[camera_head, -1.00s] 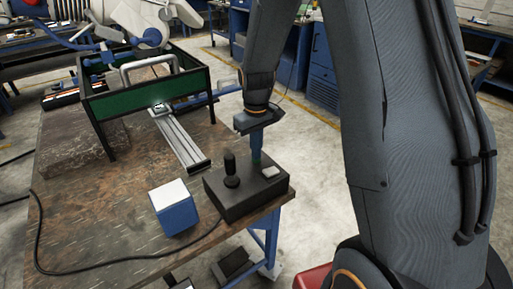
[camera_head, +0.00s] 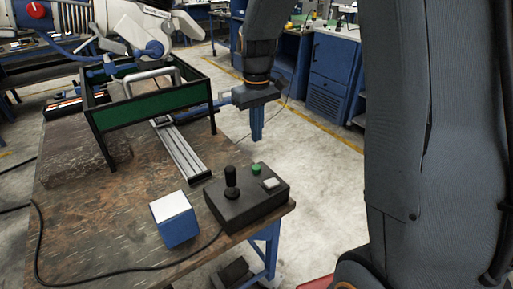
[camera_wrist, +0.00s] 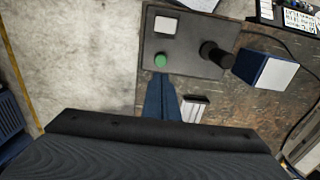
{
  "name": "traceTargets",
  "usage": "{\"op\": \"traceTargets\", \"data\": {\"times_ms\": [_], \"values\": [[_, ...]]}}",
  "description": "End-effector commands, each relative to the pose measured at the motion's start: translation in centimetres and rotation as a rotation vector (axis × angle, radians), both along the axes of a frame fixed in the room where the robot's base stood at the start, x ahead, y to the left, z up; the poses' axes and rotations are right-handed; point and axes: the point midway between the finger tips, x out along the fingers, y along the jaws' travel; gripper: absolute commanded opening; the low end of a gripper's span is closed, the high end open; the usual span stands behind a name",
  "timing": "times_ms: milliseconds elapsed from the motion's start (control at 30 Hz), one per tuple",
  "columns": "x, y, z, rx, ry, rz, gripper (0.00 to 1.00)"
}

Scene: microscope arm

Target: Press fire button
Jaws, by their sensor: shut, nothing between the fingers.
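The black control box (camera_head: 232,214) sits at the table's front right corner. It carries a black joystick (camera_head: 231,180), a green button (camera_head: 256,169) and a pale square button (camera_head: 271,183). None of these has a readable label. My gripper (camera_head: 256,138) is shut and empty, pointing down, and hangs above and behind the box, apart from the green button. In the wrist view my gripper's blue fingers (camera_wrist: 161,78) show just below the green button (camera_wrist: 160,60) in the picture. The pale square button (camera_wrist: 166,25) and the joystick (camera_wrist: 214,52) are also in that view.
A blue box with a white top (camera_head: 175,219) stands left of the control box. A metal rail (camera_head: 181,149) and a green-panelled frame (camera_head: 154,108) lie behind. A black cable (camera_head: 110,268) runs along the table. Bare floor lies right of the table.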

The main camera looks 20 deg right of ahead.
Motion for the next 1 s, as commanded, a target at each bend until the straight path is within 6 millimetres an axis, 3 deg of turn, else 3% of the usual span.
{"op": "traceTargets", "data": {"times_ms": [267, 1000], "values": [[0.0, 0.0, 2.0, 0.000, 0.000, 0.000, 0.00], [0.0, 0.0, 2.1, 0.000, 0.000, 0.000, 0.00]]}}
